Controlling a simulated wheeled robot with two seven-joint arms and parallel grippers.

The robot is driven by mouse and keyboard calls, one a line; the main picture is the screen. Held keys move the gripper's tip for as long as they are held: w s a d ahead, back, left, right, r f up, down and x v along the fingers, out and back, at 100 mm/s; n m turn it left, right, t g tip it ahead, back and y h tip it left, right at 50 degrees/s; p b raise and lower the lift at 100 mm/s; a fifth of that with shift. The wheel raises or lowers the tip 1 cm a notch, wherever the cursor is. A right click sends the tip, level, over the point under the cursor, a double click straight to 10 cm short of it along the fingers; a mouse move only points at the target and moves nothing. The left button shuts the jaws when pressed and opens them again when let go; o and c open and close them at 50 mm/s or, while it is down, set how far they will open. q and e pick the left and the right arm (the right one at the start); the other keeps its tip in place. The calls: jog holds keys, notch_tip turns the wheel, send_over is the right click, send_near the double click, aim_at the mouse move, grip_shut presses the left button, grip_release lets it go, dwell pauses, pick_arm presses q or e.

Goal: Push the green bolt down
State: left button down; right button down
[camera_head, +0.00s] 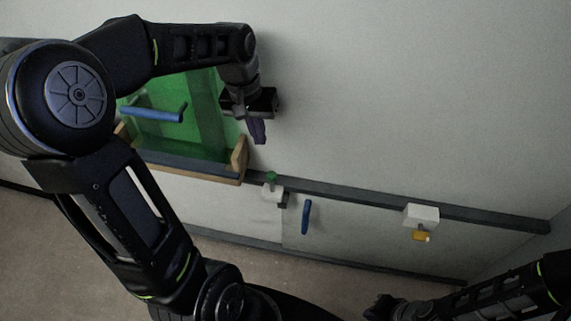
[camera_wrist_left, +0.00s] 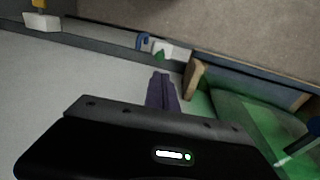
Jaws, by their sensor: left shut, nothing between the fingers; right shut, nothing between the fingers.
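The green bolt (camera_head: 271,177) stands on top of a small white block (camera_head: 272,193) on the grey rail, right of the green cabinet. In the left wrist view the green bolt (camera_wrist_left: 159,55) shows just beyond the fingertips, by the white block (camera_wrist_left: 172,49). My left gripper (camera_head: 258,133) is shut and empty, above the bolt and a little to its left, apart from it. Its purple fingers (camera_wrist_left: 161,92) also show in the left wrist view. My right gripper (camera_head: 380,307) is shut and empty at the bottom of the head view, far from the bolt.
A blue handle (camera_head: 306,216) hangs right of the bolt. A second white block with a yellow piece (camera_head: 421,236) is farther right. The green cabinet (camera_head: 205,105) has a wooden edge (camera_head: 239,158) and a blue handle (camera_head: 152,114). The wall above the rail is clear.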

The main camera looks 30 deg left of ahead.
aim_at(268, 176)
dwell(0.4)
pick_arm(q)
jog(key=f, duration=0.9)
jog(key=w+d+f, duration=0.1)
jog(key=f, duration=0.3)
jog(key=shift+d+f+p, duration=0.1)
jog(key=shift+f+p, duration=0.2)
jog(key=shift+f, duration=0.1)
notch_tip(268, 176, down, 4)
jog(key=b, duration=0.3)
jog(key=shift+f, duration=0.1)
jog(key=shift+s, duration=0.1)
